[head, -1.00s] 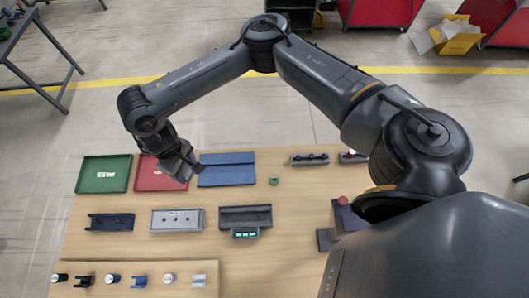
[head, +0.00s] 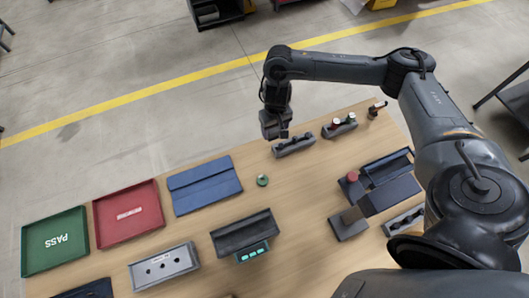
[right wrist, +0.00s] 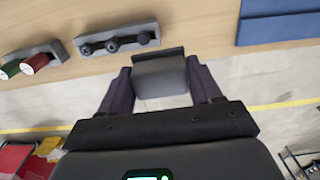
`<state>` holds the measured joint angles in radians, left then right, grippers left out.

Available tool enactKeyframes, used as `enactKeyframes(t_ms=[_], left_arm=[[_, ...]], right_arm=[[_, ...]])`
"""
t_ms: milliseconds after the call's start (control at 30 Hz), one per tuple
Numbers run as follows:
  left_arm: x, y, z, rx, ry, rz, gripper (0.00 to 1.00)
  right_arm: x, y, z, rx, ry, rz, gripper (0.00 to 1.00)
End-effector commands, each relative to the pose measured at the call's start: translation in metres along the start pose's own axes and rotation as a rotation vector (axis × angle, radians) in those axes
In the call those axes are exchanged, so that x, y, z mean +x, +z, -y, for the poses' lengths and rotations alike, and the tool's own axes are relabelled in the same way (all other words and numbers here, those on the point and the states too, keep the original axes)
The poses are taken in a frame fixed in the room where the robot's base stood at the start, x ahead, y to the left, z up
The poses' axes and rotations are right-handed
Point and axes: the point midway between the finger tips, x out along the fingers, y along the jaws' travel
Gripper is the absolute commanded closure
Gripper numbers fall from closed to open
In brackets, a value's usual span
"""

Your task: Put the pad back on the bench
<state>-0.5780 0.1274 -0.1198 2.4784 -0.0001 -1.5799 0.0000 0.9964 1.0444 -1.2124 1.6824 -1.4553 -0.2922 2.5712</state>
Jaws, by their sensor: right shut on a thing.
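A grey block-like pad (right wrist: 160,76) with a dark lip is held between the two dark fingers of my right gripper (right wrist: 162,88). In the right wrist view it overlaps the bench's edge, with floor behind it. In the head view my right gripper (head: 275,128) hangs at the far edge of the wooden bench (head: 290,215), just left of a grey rack (head: 294,147). The pad is too small there to make out clearly. My left gripper is not in view.
A blue folded mat (head: 205,186), a red tray (head: 129,214) and a green tray (head: 55,241) lie left. A small green ring (head: 262,180) sits beside the mat. A second rack (head: 340,127) holds red and green-topped items. Bare wood lies between ring and right-hand fixtures.

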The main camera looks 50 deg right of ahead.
Motion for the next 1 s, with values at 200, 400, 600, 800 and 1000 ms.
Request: enactKeyframes(t_ms=[200,400,600,800,1000], left_arm=[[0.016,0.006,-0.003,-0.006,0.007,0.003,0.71],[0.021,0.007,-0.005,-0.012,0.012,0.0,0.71],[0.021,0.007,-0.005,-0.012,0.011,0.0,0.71],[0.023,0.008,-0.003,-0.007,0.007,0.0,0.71],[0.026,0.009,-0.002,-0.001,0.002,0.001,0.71]], right_arm=[[0.029,0.011,-0.019,0.023,-0.002,0.001,0.83],[0.047,0.017,-0.02,0.024,-0.003,0.0,0.83],[0.067,0.007,0.009,0.023,-0.005,-0.001,0.83],[0.091,-0.009,0.047,0.023,-0.004,-0.001,0.83],[0.109,-0.02,0.073,0.024,-0.003,-0.001,0.83]])
